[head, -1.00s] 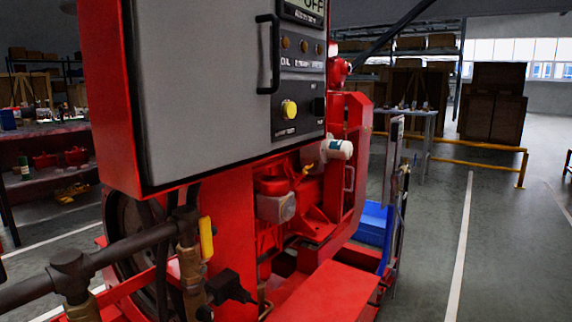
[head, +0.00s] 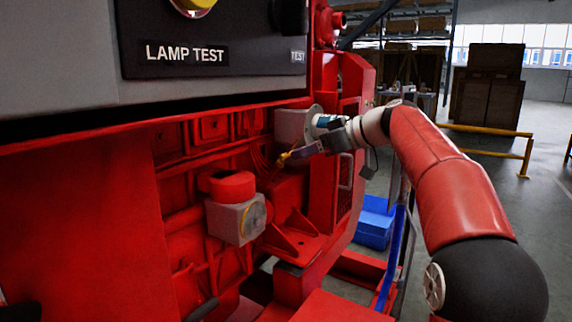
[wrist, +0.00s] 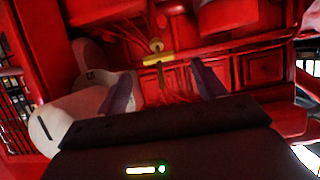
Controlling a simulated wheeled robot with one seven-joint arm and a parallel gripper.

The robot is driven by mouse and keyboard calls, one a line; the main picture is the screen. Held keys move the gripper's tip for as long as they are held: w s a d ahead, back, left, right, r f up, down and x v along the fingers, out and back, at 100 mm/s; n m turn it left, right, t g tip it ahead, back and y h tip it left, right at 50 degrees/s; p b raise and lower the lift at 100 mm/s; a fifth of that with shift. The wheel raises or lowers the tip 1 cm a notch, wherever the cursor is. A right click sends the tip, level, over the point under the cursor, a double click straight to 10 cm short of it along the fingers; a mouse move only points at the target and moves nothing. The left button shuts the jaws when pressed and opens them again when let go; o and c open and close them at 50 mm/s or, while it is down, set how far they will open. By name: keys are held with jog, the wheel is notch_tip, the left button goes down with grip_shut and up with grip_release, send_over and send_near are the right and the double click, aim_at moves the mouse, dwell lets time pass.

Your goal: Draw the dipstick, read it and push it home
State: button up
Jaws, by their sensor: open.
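The dipstick's yellow T-shaped handle (wrist: 158,59) shows in the wrist view against the red engine side. A thin stem runs below it, and its lower part is hard to make out. My gripper (wrist: 162,86) is open, with one purple-grey finger on each side of the stem's line. The handle appears a little beyond the fingertips, and I see no contact. In the head view, my gripper (head: 291,156) reaches in from the right to the engine side. A small yellow part, seemingly the handle (head: 283,160), shows at its tip. No level marks are readable.
A white cylinder (wrist: 52,122) sits close to the left finger in the wrist view. A grey box with a round face (head: 238,220) juts from the engine. The control panel (head: 215,50) overhangs the upper left. A blue box (head: 375,222) stands behind on the floor.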

aim_at(289, 154)
jog(key=x, duration=0.7)
jog(key=shift+w+a, duration=0.3)
jog(key=shift+w, duration=0.05)
jog(key=c, duration=1.3)
jog(key=s+d+r+p, duration=0.1)
jog(key=r, duration=0.2)
jog(key=s+d+r+p, duration=0.1)
jog(key=d+r, duration=0.1)
jog(key=r, duration=0.1)
jog(key=s+d+r+p, duration=0.1)
jog(key=d+r+p, duration=0.1)
jog(key=shift+s+d+r, duration=0.2)
jog(key=shift+s+r, duration=0.05)
jog(key=shift+r, duration=0.15)
jog(key=shift+c, duration=0.4)
jog(key=o, duration=1.4)
